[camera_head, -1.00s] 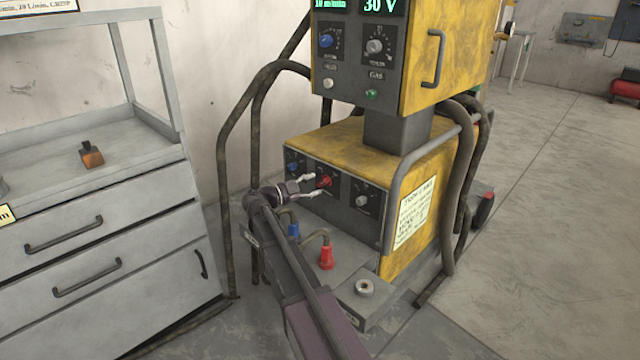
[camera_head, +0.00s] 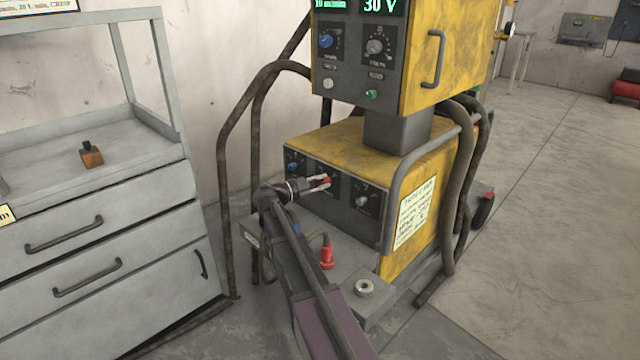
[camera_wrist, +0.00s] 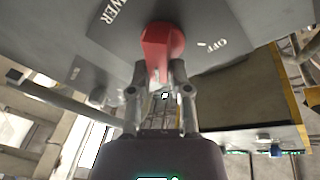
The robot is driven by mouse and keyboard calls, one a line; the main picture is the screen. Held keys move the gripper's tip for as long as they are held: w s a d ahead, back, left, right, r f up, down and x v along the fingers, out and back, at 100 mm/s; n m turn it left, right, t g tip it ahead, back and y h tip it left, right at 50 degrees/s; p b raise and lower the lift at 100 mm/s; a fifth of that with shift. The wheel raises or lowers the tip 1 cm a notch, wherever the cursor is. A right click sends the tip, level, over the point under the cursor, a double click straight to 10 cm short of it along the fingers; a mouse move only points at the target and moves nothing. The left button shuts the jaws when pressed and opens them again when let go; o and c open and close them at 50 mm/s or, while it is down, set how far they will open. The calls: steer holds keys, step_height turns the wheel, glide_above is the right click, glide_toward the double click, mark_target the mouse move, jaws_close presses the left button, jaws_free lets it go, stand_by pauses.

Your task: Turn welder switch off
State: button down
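The welder's red rotary switch (camera_head: 327,180) is on the dark front panel of the lower yellow unit. My gripper (camera_head: 322,182) is at this switch, its two fingers close together and partly covering it. In the wrist view the red switch (camera_wrist: 161,45) has a round top and a narrower handle. The handle lies between the two fingertips of my gripper (camera_wrist: 158,75), which appear closed against its sides. A white "OFF" label (camera_wrist: 213,43) is to the right of the switch, and a partly cut-off "POWER" label is at upper left.
A blue knob (camera_head: 292,166) and a grey knob (camera_head: 362,200) flank the switch. A red cable plug (camera_head: 327,257) stands on the ledge below. A bent grey rail (camera_head: 392,190) is to the right. A grey drawer cabinet (camera_head: 100,240) stands at left.

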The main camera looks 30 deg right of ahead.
steer(key=shift+a+f, duration=0.1)
steer(key=shift+a, duration=0.3)
steer(key=shift+s+d, duration=0.1)
steer(key=shift+d, duration=0.45)
steer(key=shift+n+b, duration=0.35)
steer(key=shift+n, duration=0.25)
steer(key=n, duration=0.2)
steer(key=n+h+b, duration=0.1)
steer(key=n, duration=0.1)
steer(key=n+t+b, duration=0.1)
steer(key=n, duration=0.1)
steer(key=shift+w+h, duration=0.25)
steer(key=shift+h, duration=0.05)
steer(key=n+t+b, duration=0.1)
steer(key=n, duration=0.4)
steer(key=shift+w+a+t+h+b, duration=0.2)
steer(key=shift+t+h+b, duration=0.1)
steer(key=shift+t+b, duration=0.1)
steer(key=shift+w+f+n+t, duration=0.1)
steer(key=shift+n+t, duration=0.6)
steer(key=shift+n, duration=1.6)
steer(key=shift+a+b, duration=0.1)
steer(key=shift+b, duration=0.2)
